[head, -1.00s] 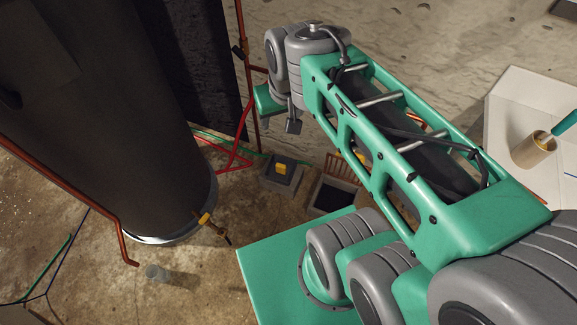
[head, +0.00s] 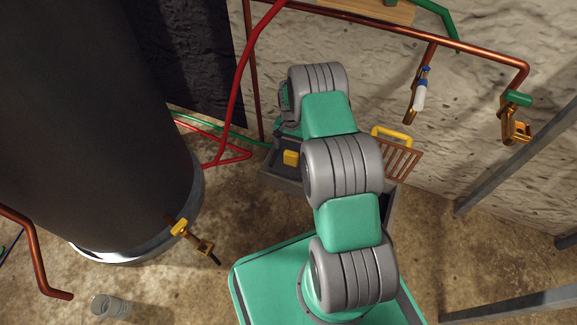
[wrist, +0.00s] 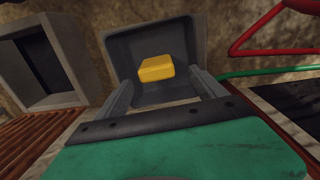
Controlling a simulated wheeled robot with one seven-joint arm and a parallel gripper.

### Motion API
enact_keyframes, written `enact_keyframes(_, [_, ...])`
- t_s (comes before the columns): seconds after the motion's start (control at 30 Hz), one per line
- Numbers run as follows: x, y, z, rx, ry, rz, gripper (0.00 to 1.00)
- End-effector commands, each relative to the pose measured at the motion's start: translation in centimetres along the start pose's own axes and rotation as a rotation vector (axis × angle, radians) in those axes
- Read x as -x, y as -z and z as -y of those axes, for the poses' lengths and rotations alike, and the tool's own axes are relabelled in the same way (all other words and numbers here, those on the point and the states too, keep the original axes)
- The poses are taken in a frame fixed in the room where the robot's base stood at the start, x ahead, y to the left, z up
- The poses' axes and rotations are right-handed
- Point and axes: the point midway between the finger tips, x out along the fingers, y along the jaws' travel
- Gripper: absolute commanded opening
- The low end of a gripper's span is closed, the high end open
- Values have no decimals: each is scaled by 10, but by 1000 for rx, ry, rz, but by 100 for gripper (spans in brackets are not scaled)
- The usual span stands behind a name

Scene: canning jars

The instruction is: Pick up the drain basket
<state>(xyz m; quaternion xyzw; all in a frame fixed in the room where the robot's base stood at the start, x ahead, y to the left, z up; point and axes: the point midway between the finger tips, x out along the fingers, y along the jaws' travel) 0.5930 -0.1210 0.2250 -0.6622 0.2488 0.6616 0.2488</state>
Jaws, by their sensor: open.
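What looks like the drain basket (wrist: 121,55) is a grey square box with a raised yellow block, perhaps its grip (wrist: 157,68), in its middle. In the head view the grey box (head: 283,178) sits on the floor by the wall, partly behind my arm, and its yellow block (head: 291,158) shows. My gripper (wrist: 162,90) is open and empty in the wrist view. Its two grey fingers point at the box, one on each side of the yellow block, not closed on it. Whether they touch the box I cannot tell. In the head view my arm hides most of the gripper.
A grey-framed dark opening (wrist: 48,102) lies left of the box in the wrist view. A copper-coloured grate (head: 402,162) with a yellow handle leans at the wall. Red pipes (head: 240,85) and a large dark tank (head: 95,130) stand to the left.

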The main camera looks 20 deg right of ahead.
Motion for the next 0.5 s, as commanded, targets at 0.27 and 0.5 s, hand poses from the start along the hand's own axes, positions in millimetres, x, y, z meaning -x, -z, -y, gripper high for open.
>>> enact_keyframes(0.27, [-38, -1, -4, -7, -1, 1, 80])
enact_keyframes(0.5, [-76, -4, -4, -4, 0, 0, 80])
